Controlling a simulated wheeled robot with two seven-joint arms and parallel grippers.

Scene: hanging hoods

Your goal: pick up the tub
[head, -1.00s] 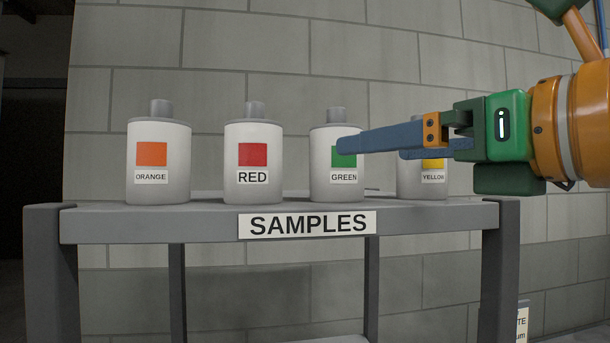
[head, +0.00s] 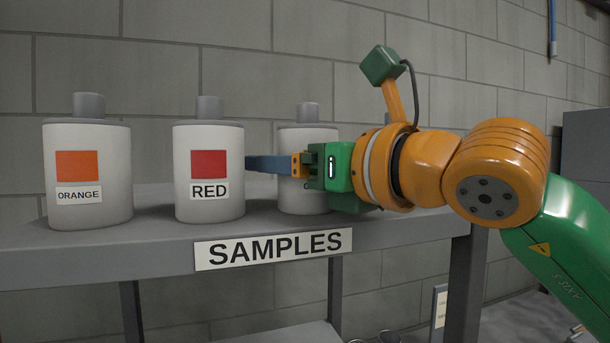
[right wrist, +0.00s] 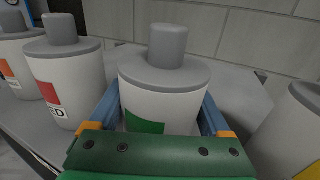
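Several white tubs with grey caps and coloured labels stand in a row on a grey shelf. The green tub (head: 304,140) is partly hidden behind my right gripper (head: 268,165) in the head view. In the right wrist view, the green tub (right wrist: 162,90) stands upright between the two blue fingers, one on each side. The fingers are spread and very close to its sides; I see no clear grip, and the tub rests on the shelf. The red tub (head: 209,195) and orange tub (head: 88,207) stand to the left. My left gripper is out of view.
The yellow-labelled tub (right wrist: 292,135) stands at the right edge of the wrist view; my right arm hides it in the head view. The shelf (head: 150,252) carries a SAMPLES sign (head: 268,249) on its front. A grey block wall (head: 300,60) rises behind.

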